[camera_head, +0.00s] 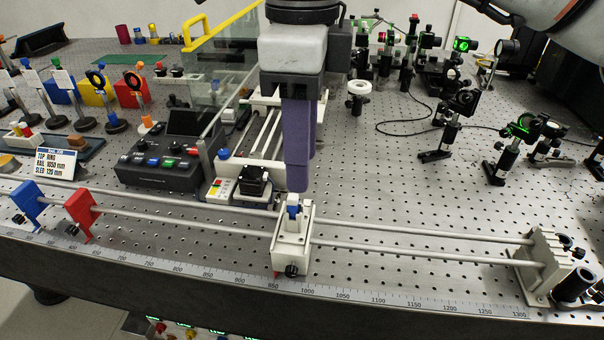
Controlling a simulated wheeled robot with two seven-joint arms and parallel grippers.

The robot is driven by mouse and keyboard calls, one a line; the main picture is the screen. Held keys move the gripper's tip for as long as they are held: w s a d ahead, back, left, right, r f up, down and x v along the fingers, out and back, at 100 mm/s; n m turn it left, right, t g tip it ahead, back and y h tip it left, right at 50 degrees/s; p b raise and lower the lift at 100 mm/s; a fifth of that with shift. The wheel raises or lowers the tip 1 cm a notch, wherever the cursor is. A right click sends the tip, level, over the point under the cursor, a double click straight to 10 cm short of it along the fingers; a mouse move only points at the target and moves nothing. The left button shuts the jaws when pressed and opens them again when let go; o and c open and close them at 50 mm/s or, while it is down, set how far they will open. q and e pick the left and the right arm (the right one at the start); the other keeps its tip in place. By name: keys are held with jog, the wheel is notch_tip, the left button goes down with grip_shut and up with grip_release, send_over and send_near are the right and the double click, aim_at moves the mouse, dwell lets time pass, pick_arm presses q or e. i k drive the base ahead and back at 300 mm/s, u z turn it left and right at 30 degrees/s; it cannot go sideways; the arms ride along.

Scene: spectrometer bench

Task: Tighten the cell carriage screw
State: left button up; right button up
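The cell carriage (300,253) is a white block on two horizontal rods near the bench's front edge, in the middle of the head view. It has a small blue part (293,211) on top and a black knob (291,270) on its front face. I cannot tell which is the screw. My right gripper (297,188) points straight down with purple fingers, its tips just above or at the blue part. One finger largely covers the other, so its opening and any contact are hidden. My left gripper is not in view.
A blue holder (28,203) and a red holder (82,213) sit on the rods at left. An end block (540,268) closes them at right. A black control box (165,163) and a small black-topped device (254,180) stand behind.

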aim_at(291, 271)
jog(key=k, duration=1)
